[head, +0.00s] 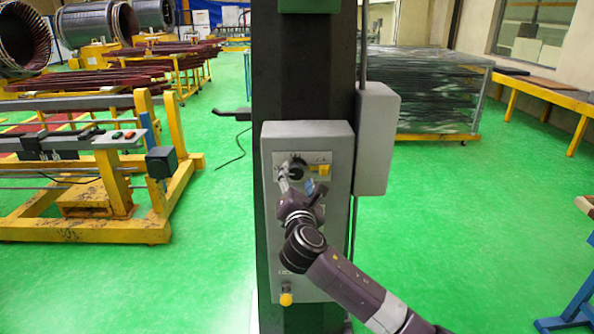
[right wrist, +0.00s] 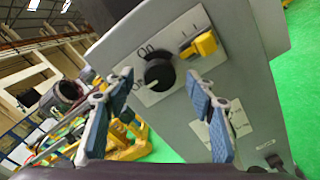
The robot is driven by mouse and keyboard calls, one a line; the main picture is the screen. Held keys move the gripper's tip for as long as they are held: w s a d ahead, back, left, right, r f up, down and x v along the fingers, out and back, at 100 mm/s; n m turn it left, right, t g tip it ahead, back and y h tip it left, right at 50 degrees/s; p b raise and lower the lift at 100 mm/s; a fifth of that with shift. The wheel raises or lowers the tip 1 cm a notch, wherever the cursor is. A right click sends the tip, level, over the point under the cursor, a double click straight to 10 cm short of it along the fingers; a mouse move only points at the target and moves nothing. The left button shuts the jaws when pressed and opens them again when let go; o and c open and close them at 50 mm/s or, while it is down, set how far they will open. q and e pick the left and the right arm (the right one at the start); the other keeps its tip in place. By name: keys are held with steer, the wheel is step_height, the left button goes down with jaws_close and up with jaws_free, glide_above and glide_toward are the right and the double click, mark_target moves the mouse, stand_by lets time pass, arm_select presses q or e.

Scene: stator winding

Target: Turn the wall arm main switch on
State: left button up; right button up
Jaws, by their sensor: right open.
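The main switch is a round black knob (right wrist: 159,74) on a light plate marked "On" on the grey control box (right wrist: 225,80). In the head view the knob (head: 298,172) shows on the upper part of the box (head: 337,225), partly covered by my gripper. My right gripper (right wrist: 155,105) is open. Its two blue-padded fingers stand apart on either side of the knob, as seen in the right wrist view. I cannot tell whether either finger touches it. In the head view the right gripper (head: 290,180) is up at the switch plate. My left gripper is not in view.
A yellow switch (right wrist: 205,44) sits right of the knob. A yellow button (head: 286,299) is at the box's bottom. The box hangs on a dark column (head: 302,70), with a smaller grey box (head: 376,138) to its right. Green floor (head: 440,240) is free around it.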

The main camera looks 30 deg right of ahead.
steer(key=shift+x, duration=1.35)
steer(key=shift+c, duration=0.4)
steer(key=c, duration=1.1)
